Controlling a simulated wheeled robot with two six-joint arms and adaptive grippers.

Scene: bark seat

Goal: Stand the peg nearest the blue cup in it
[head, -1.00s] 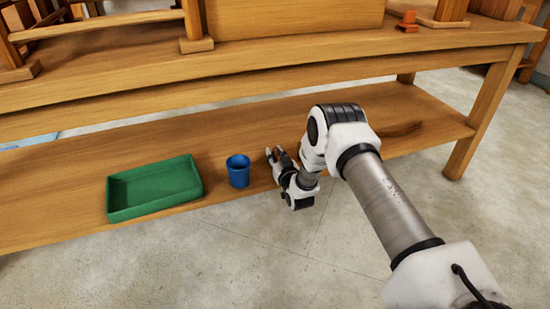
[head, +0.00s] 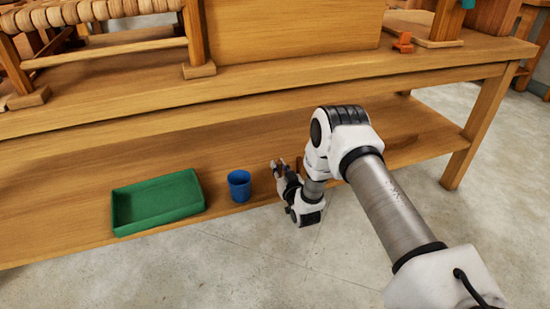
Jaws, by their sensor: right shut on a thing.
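The blue cup (head: 239,186) stands upright on the lower shelf, near its front edge. My right gripper (head: 278,165) is just right of the cup, low over the shelf and apart from the cup. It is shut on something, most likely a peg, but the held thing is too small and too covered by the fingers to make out. No other peg shows clearly; my right arm covers part of the shelf behind it. My left gripper is not in view.
A green tray (head: 122,208) sits left of the cup on the lower shelf (head: 60,215). The upper bench top (head: 270,82) overhangs the shelf. An orange piece (head: 403,42) lies on the bench top. The shelf between tray and cup is clear.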

